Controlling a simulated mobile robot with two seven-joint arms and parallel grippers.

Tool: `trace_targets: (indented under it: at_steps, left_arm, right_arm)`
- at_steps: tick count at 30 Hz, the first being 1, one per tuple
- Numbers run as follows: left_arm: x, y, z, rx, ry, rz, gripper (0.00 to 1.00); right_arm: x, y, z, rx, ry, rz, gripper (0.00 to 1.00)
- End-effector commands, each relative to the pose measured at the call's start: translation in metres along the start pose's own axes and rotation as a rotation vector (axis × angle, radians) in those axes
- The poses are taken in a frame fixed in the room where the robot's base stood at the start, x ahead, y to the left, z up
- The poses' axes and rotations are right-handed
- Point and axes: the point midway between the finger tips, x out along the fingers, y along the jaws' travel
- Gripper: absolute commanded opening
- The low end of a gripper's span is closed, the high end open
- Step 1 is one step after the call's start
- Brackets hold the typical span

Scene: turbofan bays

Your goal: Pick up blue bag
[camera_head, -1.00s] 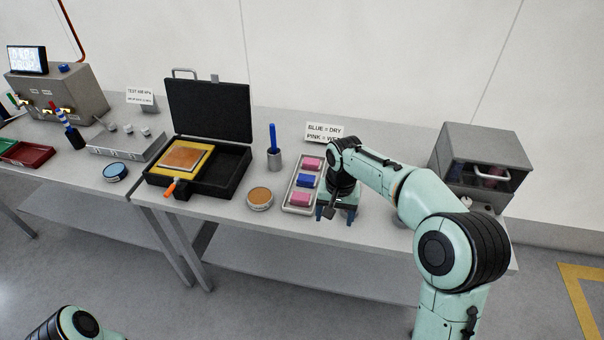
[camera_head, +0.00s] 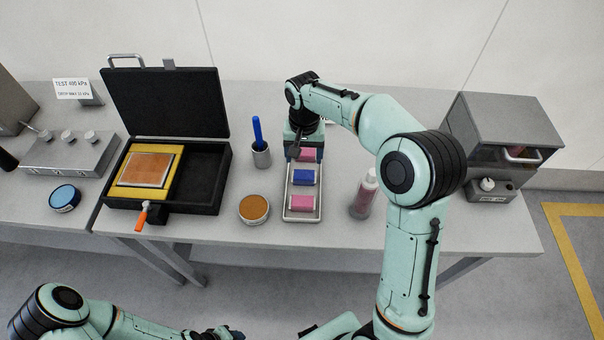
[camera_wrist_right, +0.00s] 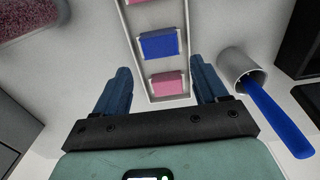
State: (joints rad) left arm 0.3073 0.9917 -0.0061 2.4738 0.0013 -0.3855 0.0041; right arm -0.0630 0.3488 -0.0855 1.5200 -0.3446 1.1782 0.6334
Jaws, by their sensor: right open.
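The blue bag (camera_head: 304,177) lies in the middle of a narrow grey tray (camera_head: 289,216), between two pink bags (camera_head: 302,202). It also shows in the right wrist view (camera_wrist_right: 158,44). My right gripper (camera_head: 303,152) is over the tray's far end and partly hides the far pink bag. In the right wrist view, the right gripper (camera_wrist_right: 160,75) is open and empty. Its blue fingers appear on either side of the tray, with the far pink bag (camera_wrist_right: 167,84) between them and the blue bag beyond. My left gripper (camera_head: 222,334) is partly cut off at the bottom edge; its jaws are unclear.
A metal cup (camera_head: 261,155) with a blue-handled tool stands left of the tray, close to a right finger in the wrist view. A pink bottle (camera_head: 364,196) stands right. A round orange tin (camera_head: 253,208), an open black case (camera_head: 206,180) and a grey box (camera_head: 503,125) are also on the table.

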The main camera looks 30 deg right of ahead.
Motion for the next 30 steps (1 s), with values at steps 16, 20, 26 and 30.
trace_targets:
  at_steps: [16, 20, 26, 30]
  left_arm:
    - [0.004, -0.002, 0.002, -0.001, -0.003, -0.001, 0.46]
    - [0.004, -0.002, 0.003, -0.001, -0.003, -0.001, 0.46]
    - [0.004, -0.003, 0.003, -0.001, -0.003, -0.001, 0.46]
    - [0.004, -0.003, 0.003, -0.001, -0.003, -0.001, 0.46]
  right_arm:
    - [0.068, 0.002, 0.001, 0.0, -0.004, 0.001, 0.72]
    - [0.085, 0.002, 0.0, -0.001, -0.002, 0.001, 0.72]
    - [0.092, 0.001, 0.0, 0.0, 0.001, -0.001, 0.72]
    - [0.091, 0.001, 0.0, 0.0, 0.001, -0.001, 0.66]
